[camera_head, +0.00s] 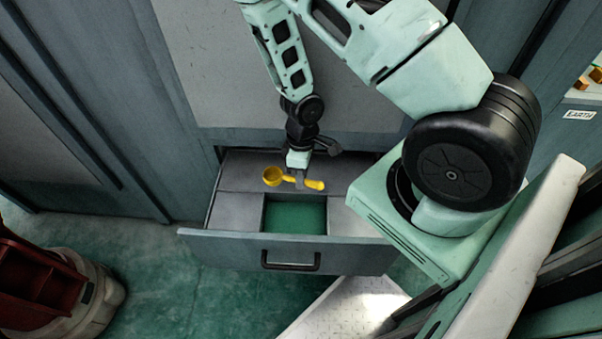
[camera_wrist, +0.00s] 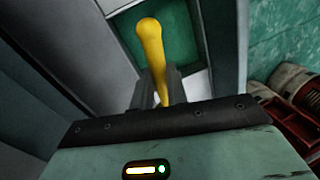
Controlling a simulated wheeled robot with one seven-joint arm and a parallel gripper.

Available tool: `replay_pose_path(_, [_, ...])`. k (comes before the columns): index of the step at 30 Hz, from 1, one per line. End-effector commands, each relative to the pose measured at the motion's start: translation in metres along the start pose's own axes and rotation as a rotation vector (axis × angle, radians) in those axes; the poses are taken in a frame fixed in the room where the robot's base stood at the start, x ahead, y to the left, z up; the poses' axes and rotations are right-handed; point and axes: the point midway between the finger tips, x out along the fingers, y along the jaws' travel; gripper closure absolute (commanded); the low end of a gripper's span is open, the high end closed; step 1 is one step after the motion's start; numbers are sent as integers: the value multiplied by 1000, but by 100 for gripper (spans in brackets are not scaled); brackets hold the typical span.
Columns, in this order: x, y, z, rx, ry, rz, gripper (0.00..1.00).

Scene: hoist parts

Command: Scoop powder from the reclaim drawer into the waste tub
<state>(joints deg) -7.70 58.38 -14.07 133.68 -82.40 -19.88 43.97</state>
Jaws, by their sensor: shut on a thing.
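The reclaim drawer (camera_head: 210,243) is pulled out of the grey cabinet. It has a dark front handle and a square recess (camera_head: 296,216) whose inside looks green; whether that is powder I cannot tell. My gripper (camera_head: 299,182) is shut on the yellow scoop (camera_head: 272,176), above the drawer just behind the recess. The scoop's bowl is to the left and its handle to the right. In the wrist view, the handle (camera_wrist: 151,42) sticks out between my fingers (camera_wrist: 158,88) over the green area; the bowl is hidden. No tub is clearly identifiable as the waste tub.
A red open-topped box (camera_head: 35,285) on a rounded whitish base stands at the lower left; red parts also show in the wrist view (camera_wrist: 290,115). A shelf labelled EARTH (camera_head: 579,115) is at the right.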

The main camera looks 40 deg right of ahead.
Motion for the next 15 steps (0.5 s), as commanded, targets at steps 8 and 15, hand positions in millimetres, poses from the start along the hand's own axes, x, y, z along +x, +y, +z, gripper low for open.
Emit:
replay_pose_path(8, [30, 6, -1, 4, -27, -1, 100])
replay_pose_path(15, [52, 10, -3, 8, -51, -1, 100])
